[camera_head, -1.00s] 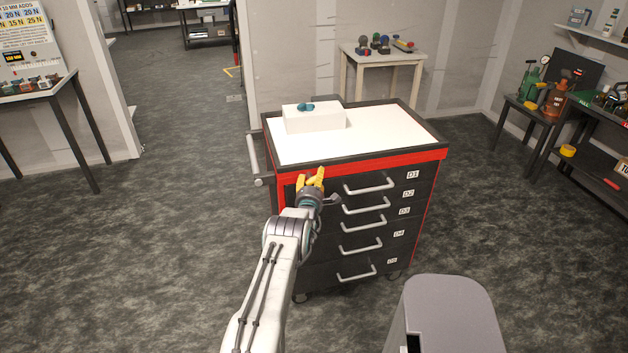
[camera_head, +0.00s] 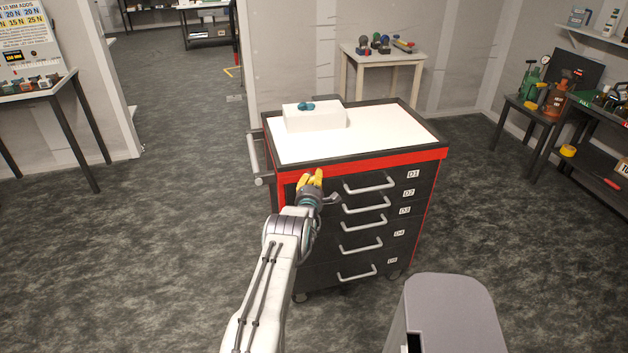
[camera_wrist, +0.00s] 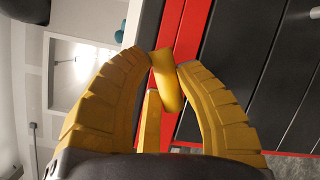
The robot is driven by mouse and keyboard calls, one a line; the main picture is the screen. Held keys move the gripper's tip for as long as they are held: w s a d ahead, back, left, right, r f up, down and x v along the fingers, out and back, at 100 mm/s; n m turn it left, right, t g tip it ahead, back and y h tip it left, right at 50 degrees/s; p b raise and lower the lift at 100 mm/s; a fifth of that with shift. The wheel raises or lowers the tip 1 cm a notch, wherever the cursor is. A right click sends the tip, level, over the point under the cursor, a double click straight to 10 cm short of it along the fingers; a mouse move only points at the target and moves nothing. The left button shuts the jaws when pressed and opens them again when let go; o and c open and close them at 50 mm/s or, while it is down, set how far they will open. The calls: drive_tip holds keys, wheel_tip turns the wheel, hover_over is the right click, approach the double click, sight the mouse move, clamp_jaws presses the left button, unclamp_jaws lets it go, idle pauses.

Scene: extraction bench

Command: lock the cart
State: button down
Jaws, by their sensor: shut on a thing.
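The cart (camera_head: 360,156) is a dark drawer cabinet with red trim, a white top and several drawers labelled from D1 down. My gripper (camera_head: 310,178) is at the upper left of its front, beside the top drawer. In the wrist view, my gripper's yellow fingers (camera_wrist: 163,66) are closed around a small yellow cylindrical piece (camera_wrist: 168,84). This piece lies in front of the cart's red trim (camera_wrist: 193,35); whether it is fixed to the cart I cannot tell. In the head view, my fingers hide that spot.
A white box (camera_head: 315,119) with a small teal item (camera_head: 305,106) stands on the cart top. A side handle (camera_head: 254,158) sticks out at the cart's left. A small table (camera_head: 382,53) stands behind, and benches are at both sides. The floor left of the cart is clear.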

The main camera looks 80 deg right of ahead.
drive_tip(key=shift+s+d+f+b, duration=0.1)
drive_tip(key=shift+s+d+b, duration=0.05)
drive_tip(key=shift+b, duration=1.05)
drive_tip(key=m+b, duration=0.1)
drive_tip(key=b, duration=0.5)
drive_tip(key=shift+r+b, duration=0.2)
drive_tip(key=shift+b, duration=0.15)
drive_tip(key=m+b, duration=0.1)
drive_tip(key=b, duration=0.9)
drive_tip(key=shift+s+y, duration=0.1)
drive_tip(key=shift+y, duration=0.3)
drive_tip(key=shift+r+m+b, duration=0.1)
drive_tip(key=shift+m+b, duration=0.3)
drive_tip(key=shift+b, duration=0.55)
drive_tip(key=c, duration=1.4)
unclamp_jaws()
drive_tip(key=o, duration=0.6)
drive_tip(key=shift+f, duration=0.2)
drive_tip(key=shift+c, duration=0.2)
